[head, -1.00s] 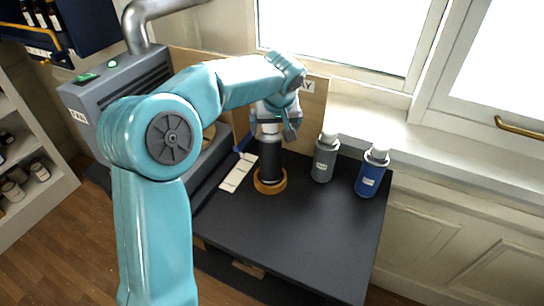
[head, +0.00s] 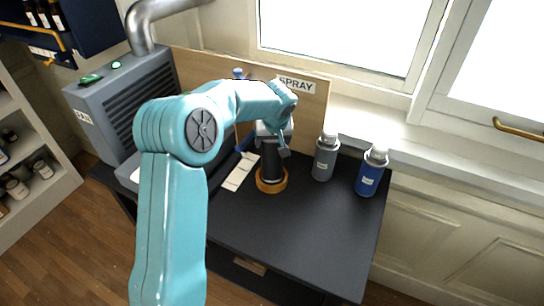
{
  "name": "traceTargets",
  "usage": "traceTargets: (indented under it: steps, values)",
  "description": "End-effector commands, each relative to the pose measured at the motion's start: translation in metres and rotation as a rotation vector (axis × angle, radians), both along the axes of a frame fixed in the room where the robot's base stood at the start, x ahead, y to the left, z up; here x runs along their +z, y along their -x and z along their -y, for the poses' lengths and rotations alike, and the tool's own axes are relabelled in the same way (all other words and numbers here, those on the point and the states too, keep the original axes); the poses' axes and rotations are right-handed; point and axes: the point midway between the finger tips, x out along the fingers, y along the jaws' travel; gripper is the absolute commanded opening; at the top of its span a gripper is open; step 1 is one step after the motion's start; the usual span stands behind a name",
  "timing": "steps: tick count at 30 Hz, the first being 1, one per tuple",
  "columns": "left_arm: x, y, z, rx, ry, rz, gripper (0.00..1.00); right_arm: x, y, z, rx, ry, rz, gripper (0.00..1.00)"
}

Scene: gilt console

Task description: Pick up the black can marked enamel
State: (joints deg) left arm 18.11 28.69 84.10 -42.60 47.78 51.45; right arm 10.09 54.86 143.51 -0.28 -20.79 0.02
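The black can (head: 270,162) stands upright in a round wooden ring (head: 271,186) on the dark table. No enamel marking can be read on it from here. My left gripper (head: 271,143) is at the top of this can, pointing down, with a finger showing at its right side. The gripper hides the can's cap and upper part. I cannot tell whether the fingers press on the can. My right gripper is out of view.
A grey can (head: 324,162) and a blue can (head: 370,176) stand to the right. A pale strip (head: 239,172) lies left of the ring. A grey vented box (head: 122,105) and a SPRAY-marked board (head: 318,100) stand behind. The front of the black table (head: 290,235) is clear.

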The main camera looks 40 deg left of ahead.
Motion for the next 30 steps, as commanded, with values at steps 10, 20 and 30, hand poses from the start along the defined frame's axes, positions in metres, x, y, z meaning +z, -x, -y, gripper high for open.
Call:
traceTargets:
  steps: [10, 20, 30]
  values:
    - [0.001, 0.0, 0.0, 0.0, -0.001, 0.002, 0.0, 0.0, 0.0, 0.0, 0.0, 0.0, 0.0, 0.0]
    - [0.021, -0.002, -0.001, 0.0, -0.005, 0.009, 0.0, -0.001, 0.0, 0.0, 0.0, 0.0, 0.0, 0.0]
    - [0.112, -0.002, 0.0, 0.001, -0.003, 0.011, 0.0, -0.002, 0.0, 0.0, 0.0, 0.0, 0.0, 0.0]
